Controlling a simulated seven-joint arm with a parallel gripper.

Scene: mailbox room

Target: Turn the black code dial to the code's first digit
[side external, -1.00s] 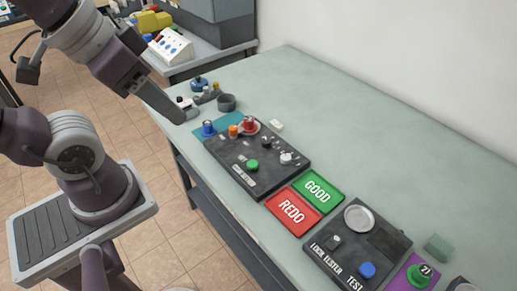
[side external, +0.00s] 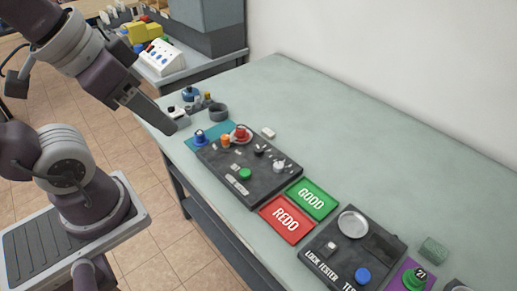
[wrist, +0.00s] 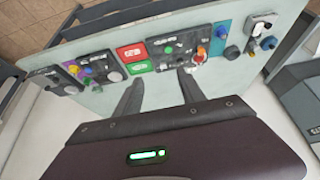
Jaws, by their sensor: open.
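The dark control panel (side external: 262,178) lies on the grey-green bench. A small black knob (side external: 259,149), which looks like the code dial, sits on its far half; its pointer and digits are too small to read. A silver knob (side external: 279,164) and a green button (side external: 245,174) are on the same panel. My gripper (side external: 180,117) is open and empty, above the bench's left edge and clear of the panel. In the wrist view its two fingers (wrist: 160,79) are spread apart, with the panel (wrist: 176,48) beyond them.
A red REDO tray (side external: 286,220) and green GOOD tray (side external: 312,198) lie beside the panel. The lock tester (side external: 330,264) is nearer the camera. Blue, orange and red pieces stand at the panel's far end. The bench's wall side is clear.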

